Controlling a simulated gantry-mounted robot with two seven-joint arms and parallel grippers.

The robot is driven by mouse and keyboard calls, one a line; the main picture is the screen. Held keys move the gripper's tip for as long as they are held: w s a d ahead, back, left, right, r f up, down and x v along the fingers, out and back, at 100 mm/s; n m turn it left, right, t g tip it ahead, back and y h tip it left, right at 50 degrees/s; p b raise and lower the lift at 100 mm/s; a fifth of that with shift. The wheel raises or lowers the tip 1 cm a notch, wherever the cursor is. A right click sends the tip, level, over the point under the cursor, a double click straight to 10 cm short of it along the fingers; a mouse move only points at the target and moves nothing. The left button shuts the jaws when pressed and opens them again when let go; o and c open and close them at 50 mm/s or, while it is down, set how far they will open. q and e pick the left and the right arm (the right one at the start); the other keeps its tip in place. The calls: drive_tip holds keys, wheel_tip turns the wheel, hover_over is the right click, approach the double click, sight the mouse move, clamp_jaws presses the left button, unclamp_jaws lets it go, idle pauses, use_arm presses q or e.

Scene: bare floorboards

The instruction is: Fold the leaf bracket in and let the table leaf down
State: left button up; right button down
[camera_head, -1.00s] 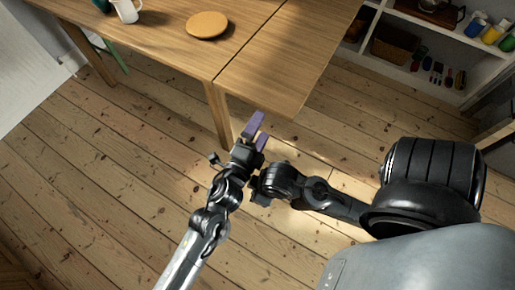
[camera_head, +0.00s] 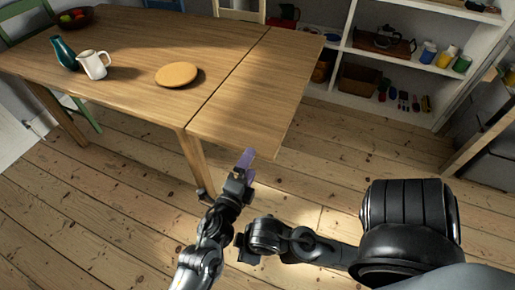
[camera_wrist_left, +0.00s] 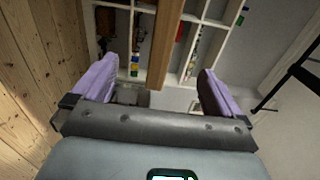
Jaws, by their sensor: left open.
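The table leaf (camera_head: 262,100) is level with the wooden tabletop (camera_head: 130,85) and joins its right side along a straight seam. The leaf bracket does not show in the head view; the underside is hidden. My left gripper (camera_head: 246,163) is open, with purple fingers, just at the leaf's front edge. In the left wrist view, the open fingers (camera_wrist_left: 158,90) stand wide apart. A wooden strip (camera_wrist_left: 164,45), seemingly the leaf edge-on, lies ahead between them; I cannot tell whether it touches them. My right gripper cannot be made out.
A table leg (camera_head: 196,158) is left of my gripper. White shelves (camera_head: 342,50) stand behind the leaf. The floorboards (camera_head: 340,150) right of the leaf are clear.

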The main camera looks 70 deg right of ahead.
sight(258, 146)
use_arm(q)
drive_tip(key=d+b, duration=0.4)
drive_tip(key=d, duration=0.2)
drive_tip(key=shift+d+f, duration=0.1)
drive_tip(key=shift+f, duration=0.05)
drive_tip(key=shift+d+b, duration=0.4)
drive_tip(key=shift+d, duration=0.25)
drive_tip(key=shift+r+p, duration=0.6)
drive_tip(key=shift+r, duration=0.15)
drive_tip(key=shift+w+a+r+n, duration=0.1)
drive_tip(key=shift+a+r+n, duration=0.05)
drive_tip(key=shift+r+n, duration=0.3)
drive_tip(key=shift+f, duration=0.1)
